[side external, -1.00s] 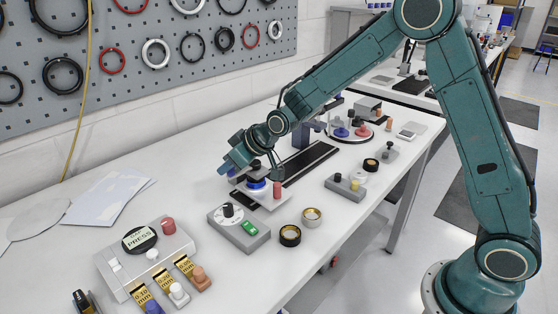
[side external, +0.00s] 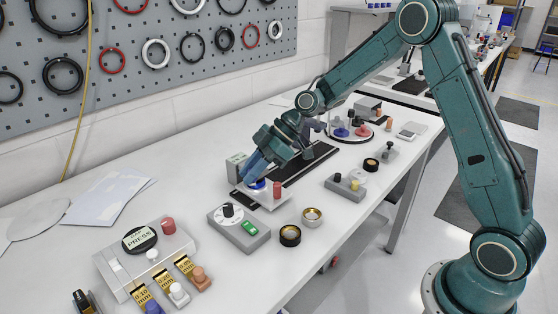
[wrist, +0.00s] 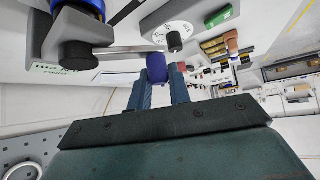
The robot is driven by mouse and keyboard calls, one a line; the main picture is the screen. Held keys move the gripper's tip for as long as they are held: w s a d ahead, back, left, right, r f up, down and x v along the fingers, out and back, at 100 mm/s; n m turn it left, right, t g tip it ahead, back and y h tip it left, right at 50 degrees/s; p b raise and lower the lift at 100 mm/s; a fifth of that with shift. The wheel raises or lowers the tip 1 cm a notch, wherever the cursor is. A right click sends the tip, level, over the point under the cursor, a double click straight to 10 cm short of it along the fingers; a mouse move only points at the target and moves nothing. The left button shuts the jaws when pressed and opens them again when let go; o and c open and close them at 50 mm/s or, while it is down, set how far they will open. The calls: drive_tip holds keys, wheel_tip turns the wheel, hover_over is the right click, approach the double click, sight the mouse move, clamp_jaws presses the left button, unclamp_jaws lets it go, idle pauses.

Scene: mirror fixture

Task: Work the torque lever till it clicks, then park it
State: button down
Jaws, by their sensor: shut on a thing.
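The torque lever is a thin metal bar (wrist: 125,50) running from a black pivot (wrist: 78,46) to a blue-purple knob (wrist: 157,68). My gripper's two blue fingers (wrist: 160,82) are shut on that knob in the wrist view. The fixture has a grey upright block (side external: 236,165) behind.
A grey dial box (side external: 240,232) with a green switch stands just in front of the fixture. A red post (side external: 277,189) stands close to my fingers. Two rings (side external: 290,235) lie to the right. A press panel (side external: 145,255) is at front left.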

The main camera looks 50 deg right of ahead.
drive_tip(key=shift+s+d+n+g, duration=0.4)
drive_tip(key=shift+d+n+g, duration=0.4)
drive_tip(key=shift+n+g, duration=0.4)
drive_tip(key=shift+s+d+n+g, duration=0.45)
drive_tip(key=shift+d+n+g, duration=0.4)
drive_tip(key=shift+n, duration=0.7)
drive_tip(key=shift+s+d+n+g, duration=0.4)
drive_tip(key=shift+d+n+g, duration=0.3)
drive_tip(key=shift+n+g, duration=0.55)
drive_tip(key=c, duration=1.3)
unclamp_jaws()
drive_tip(key=shift+a+t+y, duration=0.2)
drive_tip(key=shift+t+y, duration=0.1)
